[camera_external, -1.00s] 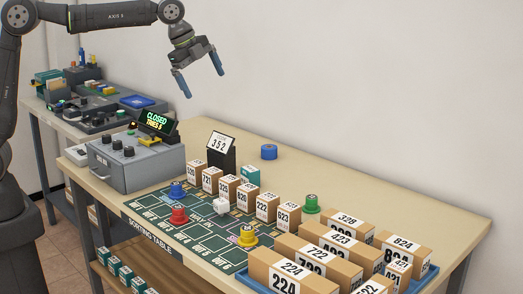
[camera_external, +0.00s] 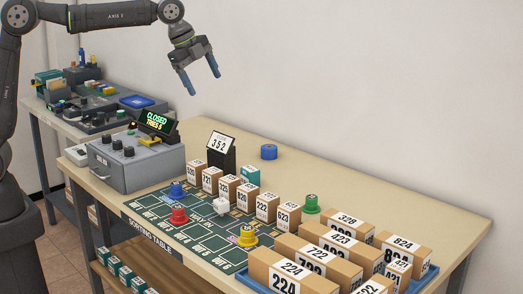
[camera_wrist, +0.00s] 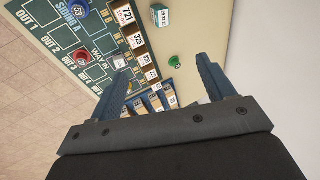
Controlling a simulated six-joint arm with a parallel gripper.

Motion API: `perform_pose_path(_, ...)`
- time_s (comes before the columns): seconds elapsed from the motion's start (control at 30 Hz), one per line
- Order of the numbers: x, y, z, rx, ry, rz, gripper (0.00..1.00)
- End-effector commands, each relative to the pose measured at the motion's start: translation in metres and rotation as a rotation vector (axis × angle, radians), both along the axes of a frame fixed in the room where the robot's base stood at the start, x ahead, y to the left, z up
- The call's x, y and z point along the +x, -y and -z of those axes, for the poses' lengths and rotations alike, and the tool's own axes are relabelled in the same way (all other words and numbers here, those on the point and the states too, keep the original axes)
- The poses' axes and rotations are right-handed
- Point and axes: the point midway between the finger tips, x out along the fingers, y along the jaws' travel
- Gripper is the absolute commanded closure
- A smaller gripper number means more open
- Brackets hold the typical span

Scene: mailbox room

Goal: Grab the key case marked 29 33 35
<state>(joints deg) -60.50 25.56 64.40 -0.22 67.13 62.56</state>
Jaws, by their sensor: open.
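A small teal case (camera_external: 250,175) stands on the table behind the row of cardboard boxes. It also shows at the top of the wrist view (camera_wrist: 160,16), with a white label whose numbers are too small to read surely. Several similar teal cases (camera_external: 126,274) sit on the shelf under the table, their markings unreadable. My gripper (camera_external: 204,84) is open and empty, high above the back of the table, up and left of the case.
Numbered boxes (camera_external: 267,207) line the green sorting mat, close in front of the teal case. A sign reading 352 (camera_external: 221,147), a blue roll (camera_external: 269,152) and a green piece (camera_external: 311,204) stand nearby. A grey control box (camera_external: 130,165) is at left. The table's back right is clear.

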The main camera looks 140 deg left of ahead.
Motion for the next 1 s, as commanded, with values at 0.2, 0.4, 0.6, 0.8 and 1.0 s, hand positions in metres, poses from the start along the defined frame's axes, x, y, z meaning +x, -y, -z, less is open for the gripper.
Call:
perform_pose_path(0.2,0.0,0.0,0.0,0.0,0.0,0.0,0.27)
perform_pose_path(0.4,0.006,-0.01,0.008,-0.033,0.018,-0.083,0.27)
perform_pose_path(0.6,0.024,-0.041,0.039,-0.15,0.078,-0.419,0.27)
perform_pose_path(0.8,0.042,-0.071,0.08,-0.258,0.129,-0.825,0.27)
perform_pose_path(1.0,0.054,-0.091,0.117,-0.324,0.161,-1.176,0.27)
